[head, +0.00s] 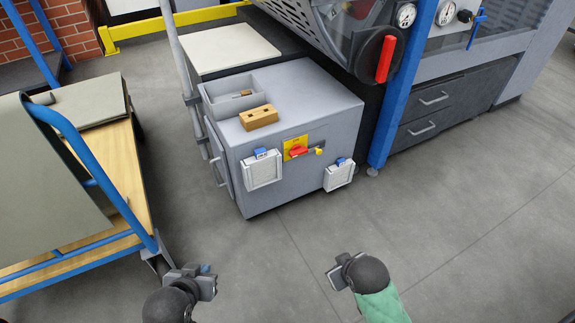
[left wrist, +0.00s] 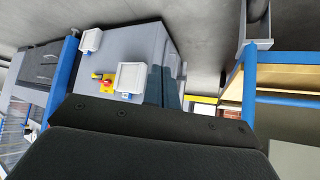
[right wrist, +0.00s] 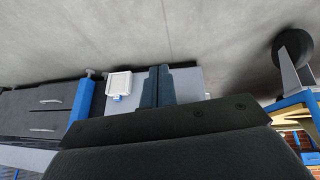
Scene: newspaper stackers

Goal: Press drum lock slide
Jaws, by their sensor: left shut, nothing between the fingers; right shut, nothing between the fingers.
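A grey cabinet (head: 300,187) stands in the middle of the head view. Its front has a yellow plate (head: 293,142) with a red slide-like handle (head: 298,151), and a padlock-like yellow piece (head: 319,151) to its right. I cannot tell which part is the drum lock slide. The plate also shows in the left wrist view (left wrist: 108,85). My left gripper (head: 207,283) is shut and empty, low in front of the cabinet, apart from it. My right gripper (head: 335,277) is shut and empty, also short of the cabinet.
White-framed panels with blue clips (head: 262,172) (head: 339,176) hang on the cabinet front. A wooden block (head: 258,117) and a grey tray (head: 222,102) are on top. A blue-railed cart (head: 130,215) stands left. A blue post (head: 388,120) stands right. The floor between is clear.

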